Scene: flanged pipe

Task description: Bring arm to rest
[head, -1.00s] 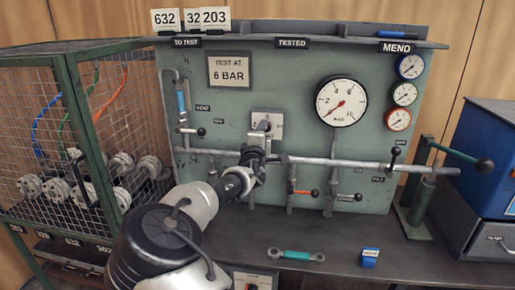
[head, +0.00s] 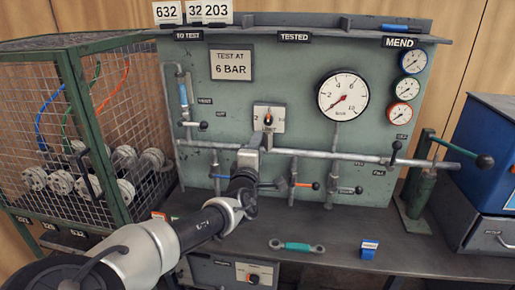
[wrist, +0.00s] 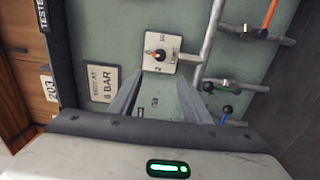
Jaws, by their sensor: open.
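My gripper (head: 264,139) is in front of the lower middle of the green test panel (head: 290,80), just below a selector plate with an orange-marked knob (head: 268,118). In the wrist view the two fingers (wrist: 161,75) are spread apart with nothing between them. The selector plate (wrist: 165,50) shows beyond the fingertips, apart from them. My arm reaches up from the lower left of the head view, above the bench.
A grey pipe (head: 330,155) with valve levers crosses the panel. A mesh cage (head: 75,130) with flanged parts stands left. A green lever press (head: 425,185) and blue box (head: 495,150) stand right. A teal-handled wrench (head: 297,246) and small blue block (head: 369,249) lie on the bench.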

